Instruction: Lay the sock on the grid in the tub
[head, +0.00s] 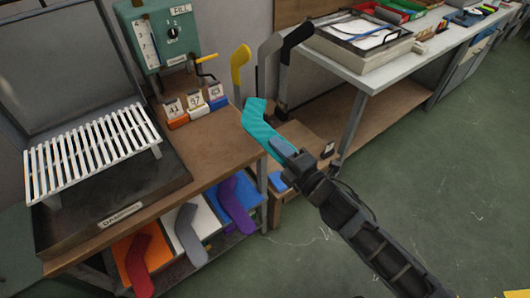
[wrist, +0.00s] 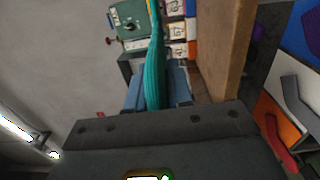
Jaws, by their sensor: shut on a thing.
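A teal sock-shaped piece (head: 262,128) is held up off the table's right end, its bent toe end pointing up and left. My gripper (head: 287,153) is shut on its lower end. In the wrist view the sock (wrist: 155,60) runs upward from between the blue finger pads (wrist: 157,92). The white slatted grid (head: 92,150) sits in the dark tub (head: 125,196) at the left of the wooden table. The tub's lid stands open behind it. No sock lies on the grid. The teal sock is well to the right of the tub.
A green control box (head: 160,35) and small numbered blocks (head: 196,108) stand at the table's back. Yellow (head: 239,68), grey and black forms stand upright beyond the sock. Red, grey and purple (head: 235,205) socks lie in coloured bins below. A workbench (head: 385,78) is at the right.

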